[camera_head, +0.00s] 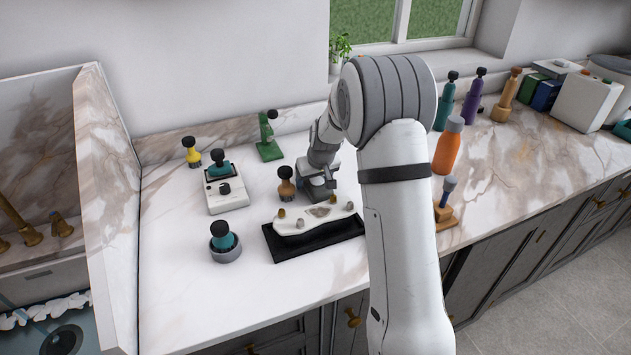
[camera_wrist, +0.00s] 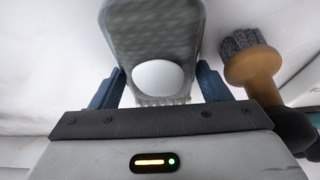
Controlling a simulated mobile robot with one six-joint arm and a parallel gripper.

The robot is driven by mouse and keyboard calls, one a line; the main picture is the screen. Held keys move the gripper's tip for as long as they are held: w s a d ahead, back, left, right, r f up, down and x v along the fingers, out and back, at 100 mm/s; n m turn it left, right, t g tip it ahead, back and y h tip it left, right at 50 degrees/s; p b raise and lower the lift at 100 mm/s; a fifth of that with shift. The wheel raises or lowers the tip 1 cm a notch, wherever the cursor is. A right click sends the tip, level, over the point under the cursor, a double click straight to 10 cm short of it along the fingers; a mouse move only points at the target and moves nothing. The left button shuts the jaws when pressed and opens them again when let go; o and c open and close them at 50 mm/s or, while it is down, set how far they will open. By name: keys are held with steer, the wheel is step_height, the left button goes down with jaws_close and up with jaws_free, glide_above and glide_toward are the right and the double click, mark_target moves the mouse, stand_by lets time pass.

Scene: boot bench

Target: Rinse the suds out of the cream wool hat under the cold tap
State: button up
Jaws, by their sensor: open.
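I cannot make out the cream wool hat in either view. At the left edge of the head view are brass tap fittings (camera_head: 18,220) and a brass knob (camera_head: 60,225). Below them, white suds (camera_head: 45,308) lie along the edge of a teal basin, partly cut off by the frame. My gripper (camera_head: 318,188) is low over the worktop, far right of the taps. In the wrist view my gripper (camera_wrist: 158,85) is open, its blue-grey fingers on either side of a grey piece (camera_wrist: 150,30) with a white oval. I cannot tell if they touch it.
A tall marble panel (camera_head: 103,190) separates basin and worktop. A black tray (camera_head: 330,250) bearing a pale, lumpy piece (camera_head: 300,222) is near my gripper. A tan-handled brush (camera_wrist: 250,65) is close on the right. Bottles, including an orange one (camera_head: 447,147), stand right of my arm.

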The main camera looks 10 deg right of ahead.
steer(key=shift+c, duration=0.2)
steer(key=c, duration=0.8)
